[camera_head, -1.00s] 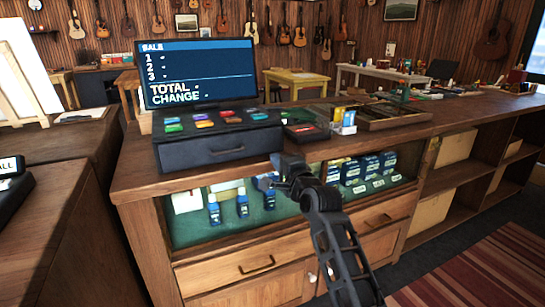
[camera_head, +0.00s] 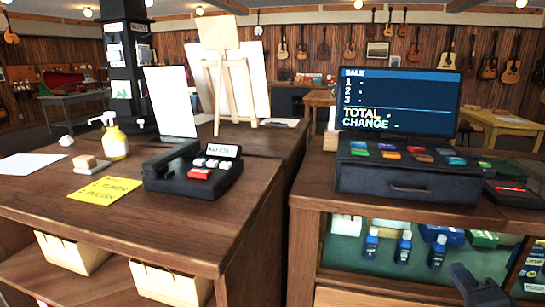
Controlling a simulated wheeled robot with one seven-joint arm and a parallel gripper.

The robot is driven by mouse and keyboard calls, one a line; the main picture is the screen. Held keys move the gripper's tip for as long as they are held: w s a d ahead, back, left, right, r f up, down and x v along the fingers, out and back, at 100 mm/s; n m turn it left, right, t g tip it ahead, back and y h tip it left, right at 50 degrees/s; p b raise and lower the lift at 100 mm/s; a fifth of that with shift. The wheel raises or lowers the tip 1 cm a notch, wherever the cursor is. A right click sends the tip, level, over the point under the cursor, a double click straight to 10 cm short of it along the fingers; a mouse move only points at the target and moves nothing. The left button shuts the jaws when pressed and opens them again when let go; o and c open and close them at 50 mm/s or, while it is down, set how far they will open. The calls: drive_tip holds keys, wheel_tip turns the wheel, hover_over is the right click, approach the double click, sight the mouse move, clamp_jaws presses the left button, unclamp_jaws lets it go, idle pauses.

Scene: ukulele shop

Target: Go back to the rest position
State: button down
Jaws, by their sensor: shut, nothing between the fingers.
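My gripper (camera_head: 466,278) shows at the bottom right of the head view, dark and partly cut off by the lower edge. It is shut and holds nothing. It is in front of the glass-fronted counter case, apart from the blue bottles (camera_head: 404,247) behind it. The rest of my arm is mostly out of view.
The cash register (camera_head: 408,185) with its sale screen (camera_head: 396,102) stands on the right counter. The left counter bears a black label device (camera_head: 195,172), a yellow note (camera_head: 105,188), a pump bottle (camera_head: 114,142) and a white panel (camera_head: 170,102). A gap separates the counters.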

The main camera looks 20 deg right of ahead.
drive_tip(key=s+a+f+n+y, duration=0.2)
drive_tip(key=s+a+f+n, duration=0.2)
drive_tip(key=s+a+n, duration=0.45)
drive_tip(key=s+a+r+n+y, duration=0.3)
drive_tip(key=s+a+n+y, duration=0.3)
drive_tip(key=s+a+n, duration=0.5)
drive_tip(key=s+a, duration=0.7)
drive_tip(key=s, duration=0.1)
drive_tip(key=shift+s+a, duration=0.3)
